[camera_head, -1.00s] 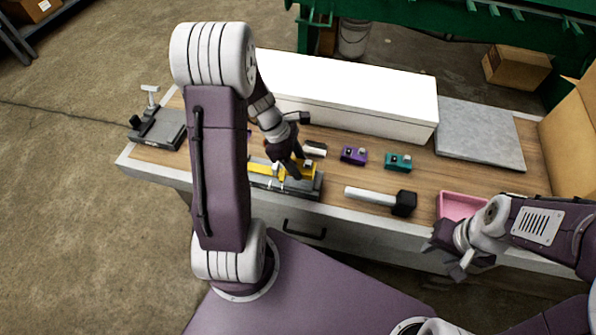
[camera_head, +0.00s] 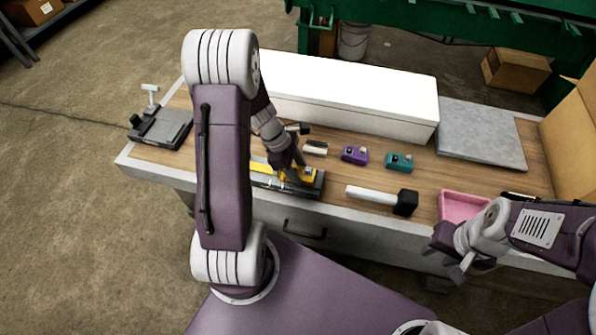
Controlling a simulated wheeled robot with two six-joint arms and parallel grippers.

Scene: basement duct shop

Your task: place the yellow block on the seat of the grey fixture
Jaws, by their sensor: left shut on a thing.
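The yellow block (camera_head: 309,173) is in my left gripper (camera_head: 291,174), at the front edge of the workbench. The gripper is shut on it and partly covers it. A long dark grey fixture (camera_head: 317,189) lies just under the block, with more yellow showing left of the gripper. I cannot tell whether the block touches the fixture's seat. My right gripper (camera_head: 452,259) is empty and looks open, in front of the bench near the pink tray (camera_head: 463,206).
A grey device with a white T-handle (camera_head: 166,128) stands at the bench's left end. A black-headed mallet (camera_head: 377,196), purple block (camera_head: 354,154) and teal block (camera_head: 399,161) lie to the right. A long white box (camera_head: 345,95) and grey slab (camera_head: 481,133) are behind.

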